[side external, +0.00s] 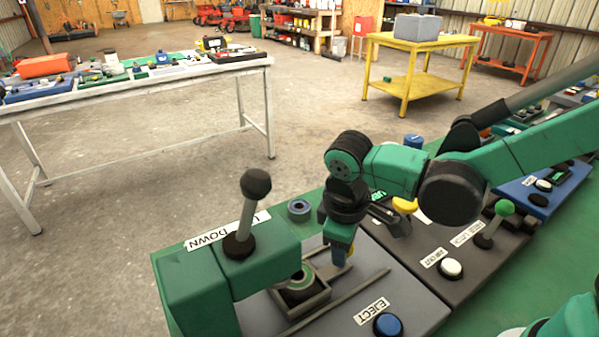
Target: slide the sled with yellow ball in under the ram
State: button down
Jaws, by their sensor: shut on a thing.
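The sled (318,300) is a small grey open box between two rails on a grey plate. It holds a dark round part with a green ring (298,283). The yellow ball (350,249) shows only as a small patch at my fingertips. My gripper (341,257) points down at the sled's right end and is shut on the ball; its fingers hide most of it. The green press housing (205,290) stands left of the sled, its overhang close to the sled's left side. The ram's underside is hidden, so I cannot tell how far under it the sled sits.
A black-knobbed lever (248,210) stands on the press beside an UP/DOWN label. A blue EJECT button (387,325) lies in front of the rails. A yellow knob (405,205) and green-knobbed lever (497,220) stand to the right.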

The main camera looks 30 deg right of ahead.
jog(key=shift+c, duration=2.1)
grip_release()
jog(key=shift+s+a+r, duration=0.1)
jog(key=shift+a+r, duration=0.05)
jog(key=shift+r, duration=0.8)
jog(key=shift+s+a+r, duration=0.1)
jog(key=shift+a+r, duration=0.05)
jog(key=shift+r, duration=0.75)
jog(key=shift+s+a+r, duration=0.1)
jog(key=shift+a+r, duration=0.05)
jog(key=shift+r, duration=0.8)
